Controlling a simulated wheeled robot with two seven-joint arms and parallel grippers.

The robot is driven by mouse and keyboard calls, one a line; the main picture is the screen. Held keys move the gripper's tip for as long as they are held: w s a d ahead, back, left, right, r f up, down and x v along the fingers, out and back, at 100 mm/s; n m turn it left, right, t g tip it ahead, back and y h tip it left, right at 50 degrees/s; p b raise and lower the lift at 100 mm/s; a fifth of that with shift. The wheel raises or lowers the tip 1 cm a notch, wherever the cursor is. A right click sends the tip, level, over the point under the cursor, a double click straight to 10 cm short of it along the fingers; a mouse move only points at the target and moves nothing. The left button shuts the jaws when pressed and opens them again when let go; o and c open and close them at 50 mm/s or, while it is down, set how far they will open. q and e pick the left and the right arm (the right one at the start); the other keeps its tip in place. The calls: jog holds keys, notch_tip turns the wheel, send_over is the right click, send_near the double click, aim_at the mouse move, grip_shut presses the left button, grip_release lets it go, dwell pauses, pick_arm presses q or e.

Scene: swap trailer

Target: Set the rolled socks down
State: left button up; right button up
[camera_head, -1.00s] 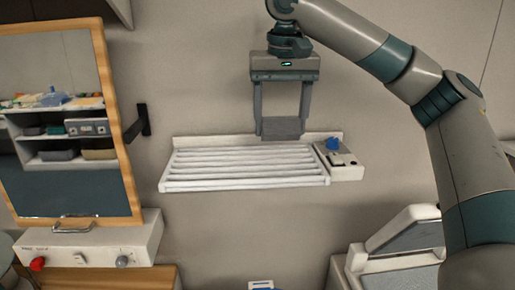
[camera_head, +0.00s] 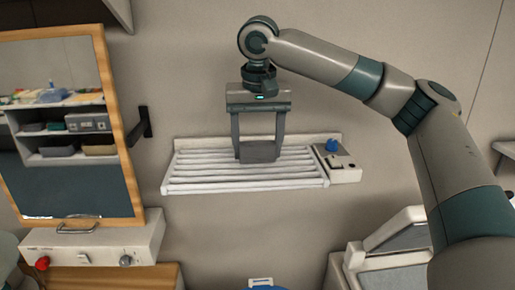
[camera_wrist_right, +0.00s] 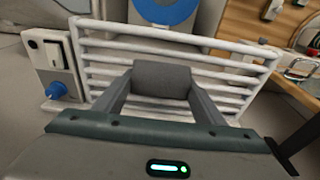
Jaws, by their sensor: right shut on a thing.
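The rolled socks, a dark grey bundle (camera_head: 258,152), are between the fingertips of my right gripper (camera_head: 258,147), which is shut on them. In the head view the bundle overlaps the white slatted rack (camera_head: 210,178) on the wall; I cannot tell whether it touches the slats. In the right wrist view the bundle (camera_wrist_right: 160,79) sits between the two fingers in front of the white bars (camera_wrist_right: 235,68). My left gripper is not in view.
A small box with a blue knob (camera_head: 333,146) adjoins the rack's right end. A wood-framed mirror (camera_head: 120,120) and a white unit with a red knob (camera_head: 100,240) stand left. The rack's visible slats are bare.

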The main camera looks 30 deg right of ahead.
aim_at(258, 144)
jog(key=shift+d+f, duration=0.1)
jog(key=shift+f, duration=0.65)
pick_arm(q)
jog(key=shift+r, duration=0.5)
pick_arm(e)
jog(key=shift+f, duration=0.1)
jog(key=shift+f, duration=0.15)
jog(key=o, duration=1)
jog(key=shift+r, duration=0.65)
jog(key=r+b, duration=0.1)
jog(key=r, duration=0.2)
jog(key=s+r+b, duration=0.1)
jog(key=r, duration=0.2)
jog(key=r+b, duration=0.1)
jog(key=r, duration=0.2)
jog(key=shift+s+a, duration=0.15)
jog(key=shift+a, duration=0.25)
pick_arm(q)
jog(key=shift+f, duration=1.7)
pick_arm(e)
jog(key=shift+s+r, duration=0.15)
jog(key=shift+r, duration=0.8)
